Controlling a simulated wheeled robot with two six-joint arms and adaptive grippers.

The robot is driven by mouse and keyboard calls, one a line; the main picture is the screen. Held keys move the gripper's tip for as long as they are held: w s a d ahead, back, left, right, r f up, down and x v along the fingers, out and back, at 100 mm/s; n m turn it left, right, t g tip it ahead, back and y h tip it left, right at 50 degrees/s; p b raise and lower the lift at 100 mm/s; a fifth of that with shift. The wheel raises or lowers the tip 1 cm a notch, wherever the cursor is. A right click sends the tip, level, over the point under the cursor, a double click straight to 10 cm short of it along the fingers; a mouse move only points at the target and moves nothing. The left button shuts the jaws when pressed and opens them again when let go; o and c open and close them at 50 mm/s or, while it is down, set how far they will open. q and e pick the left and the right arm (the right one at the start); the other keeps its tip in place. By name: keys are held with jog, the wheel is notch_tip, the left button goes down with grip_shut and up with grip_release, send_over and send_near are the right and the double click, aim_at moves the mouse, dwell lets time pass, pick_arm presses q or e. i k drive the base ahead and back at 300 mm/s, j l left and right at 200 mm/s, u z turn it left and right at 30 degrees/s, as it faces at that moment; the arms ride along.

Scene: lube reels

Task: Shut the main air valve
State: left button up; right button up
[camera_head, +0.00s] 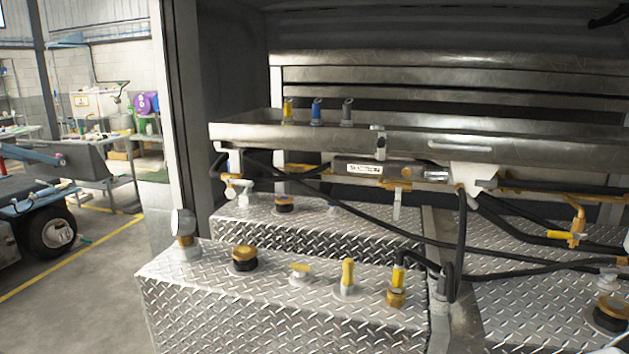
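Several yellow-handled fittings show in the head view, and I cannot tell by label which is the main air valve. One valve with a yellow lever (567,235) sits on a brass-coloured pipe at the right. A pale valve fitting (233,188) is at the shelf's left end. Neither of my grippers is in view.
Black hoses (350,217) cross between the tanks and the shelf. The steel shelf (330,133) overhangs the rear tank. Open workshop floor (90,280) lies at left.

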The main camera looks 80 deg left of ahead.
aim_at(230, 181)
jog(key=u, duration=3.1)
jog(key=i+u, duration=0.1)
